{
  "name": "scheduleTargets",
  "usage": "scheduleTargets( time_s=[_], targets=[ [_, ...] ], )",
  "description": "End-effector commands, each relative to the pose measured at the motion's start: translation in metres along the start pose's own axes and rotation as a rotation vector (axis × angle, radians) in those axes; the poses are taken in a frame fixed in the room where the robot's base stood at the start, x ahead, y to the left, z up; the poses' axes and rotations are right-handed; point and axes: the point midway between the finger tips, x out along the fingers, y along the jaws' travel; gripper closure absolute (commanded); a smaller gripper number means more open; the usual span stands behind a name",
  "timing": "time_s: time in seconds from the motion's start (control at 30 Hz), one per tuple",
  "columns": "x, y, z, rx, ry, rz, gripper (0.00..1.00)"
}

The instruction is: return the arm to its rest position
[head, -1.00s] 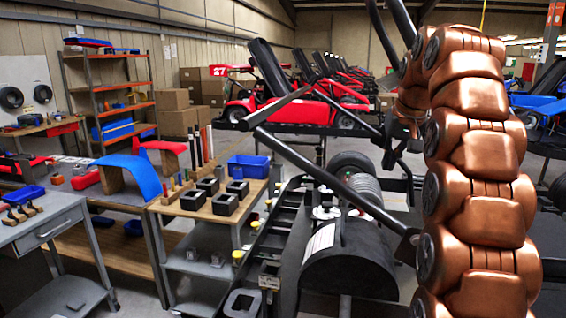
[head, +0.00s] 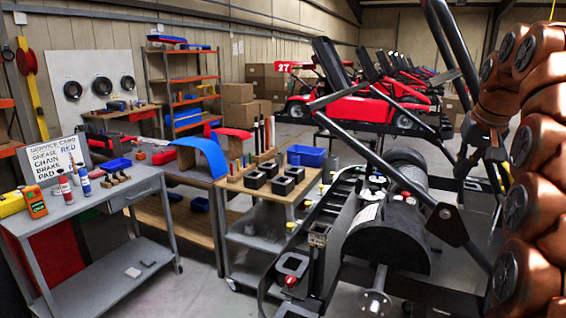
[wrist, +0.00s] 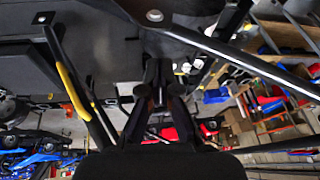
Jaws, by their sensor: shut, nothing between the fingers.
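My copper-coloured arm (head: 540,150) runs up the right edge of the head view and bends over at the top. My gripper's dark fingers show in the wrist view (wrist: 159,98), close together with nothing held between them. In the head view the dark gripper parts are hard to separate from the black kart frame behind them. In the wrist view, black bars and a dark panel of the kart frame (wrist: 95,45) lie close around the fingers. Whether the fingers touch the frame cannot be told.
The black kart frame with its engine (head: 395,240) fills the centre right. A cart with black square holders (head: 258,200) stands left of it. A grey table (head: 90,205) with bottles and a sign is at far left. Red karts (head: 370,110) stand behind. Some floor between the tables is free.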

Motion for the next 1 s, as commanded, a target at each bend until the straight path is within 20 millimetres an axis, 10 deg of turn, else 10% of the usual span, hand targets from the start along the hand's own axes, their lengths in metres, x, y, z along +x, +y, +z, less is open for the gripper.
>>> scheduleTargets(
  time_s=[0.57,1.0],
  targets=[
    [0.011,-0.031,0.039,-0.03,-0.068,-0.013,1.0],
    [0.039,-0.071,0.132,-0.089,-0.197,-0.013,1.0]
  ],
)
